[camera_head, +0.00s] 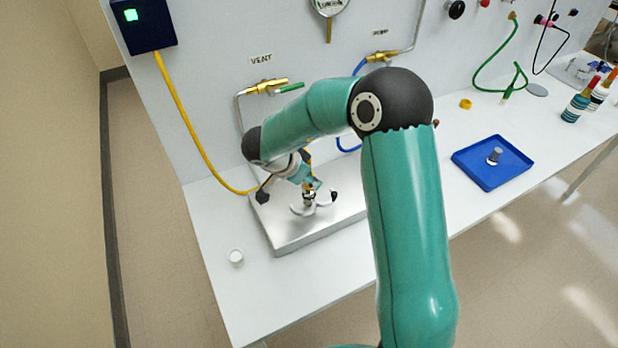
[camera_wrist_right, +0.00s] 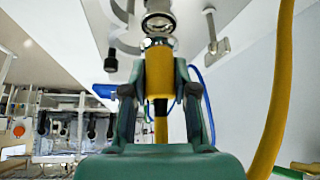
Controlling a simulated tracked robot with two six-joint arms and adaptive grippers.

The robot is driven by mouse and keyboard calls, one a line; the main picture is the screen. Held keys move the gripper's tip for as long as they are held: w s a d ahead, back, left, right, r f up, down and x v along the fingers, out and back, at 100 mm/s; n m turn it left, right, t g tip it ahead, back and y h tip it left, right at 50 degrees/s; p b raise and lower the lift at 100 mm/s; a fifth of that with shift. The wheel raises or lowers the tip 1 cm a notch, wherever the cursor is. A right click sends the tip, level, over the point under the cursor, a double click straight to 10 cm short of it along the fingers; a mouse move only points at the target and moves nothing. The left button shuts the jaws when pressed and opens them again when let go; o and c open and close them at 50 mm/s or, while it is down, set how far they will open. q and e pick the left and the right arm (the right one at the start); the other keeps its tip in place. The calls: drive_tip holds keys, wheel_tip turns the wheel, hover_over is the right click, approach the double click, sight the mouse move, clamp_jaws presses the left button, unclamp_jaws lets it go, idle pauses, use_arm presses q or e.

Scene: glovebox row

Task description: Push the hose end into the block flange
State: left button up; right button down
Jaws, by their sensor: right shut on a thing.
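The silvery block (camera_head: 290,240) lies on the white bench below the VENT label. My right gripper (camera_head: 313,184) is over it, beside its flange (camera_head: 308,201), with an open-looking clamp ring around the flange. In the right wrist view my right gripper (camera_wrist_right: 160,92) is shut on the yellow hose end (camera_wrist_right: 159,75). The hose end's metal tip (camera_wrist_right: 158,43) points at the flange (camera_wrist_right: 158,18) and is very close to it. I cannot tell whether they touch. My left gripper is not in view.
The yellow hose (camera_head: 181,100) runs from a dark box (camera_head: 143,24) down to the bench. A blue tray (camera_head: 482,173) with a small grey part (camera_head: 494,156) stands to the right. Brass valves are on the back wall.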

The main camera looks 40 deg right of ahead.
drive_tip(key=shift+f, duration=1.1)
drive_tip(key=c, duration=0.8)
unclamp_jaws()
drive_tip(key=shift+a, duration=0.1)
drive_tip(key=v, duration=1.1)
drive_tip(key=shift+a+r, duration=0.2)
drive_tip(key=shift+r, duration=0.15)
